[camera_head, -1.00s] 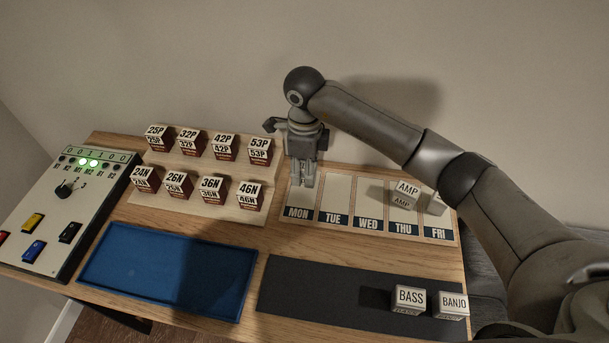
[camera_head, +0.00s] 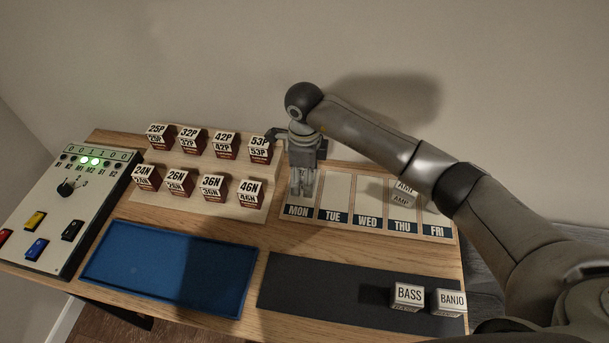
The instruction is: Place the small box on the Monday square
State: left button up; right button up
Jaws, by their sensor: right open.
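My right gripper (camera_head: 303,190) points down over the Monday square (camera_head: 298,211) at the left end of the day strip. Its fingers are open. Whether a small box stands between or behind them is too unclear to tell. A white AMP box (camera_head: 401,197) stands on the Thursday square, partly covered by my right arm. A white BASS box (camera_head: 408,295) and a white BANJO box (camera_head: 450,302) stand on the dark mat (camera_head: 310,283) at the front right. My left gripper is out of view.
Several numbered boxes stand on a wooden rack (camera_head: 238,208) just left of the gripper. An empty blue tray (camera_head: 170,267) lies in front of it. A switch panel (camera_head: 62,205) is at the far left. The Tuesday square (camera_head: 335,194) and Wednesday square (camera_head: 368,222) look clear.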

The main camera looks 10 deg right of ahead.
jog(key=shift+r, duration=0.1)
jog(key=shift+r+p, duration=0.2)
jog(key=shift+p, duration=0.1)
notch_tip(320, 180, up, 12)
jog(key=b, duration=0.2)
jog(key=shift+f, duration=0.15)
jog(key=shift+s, duration=0.1)
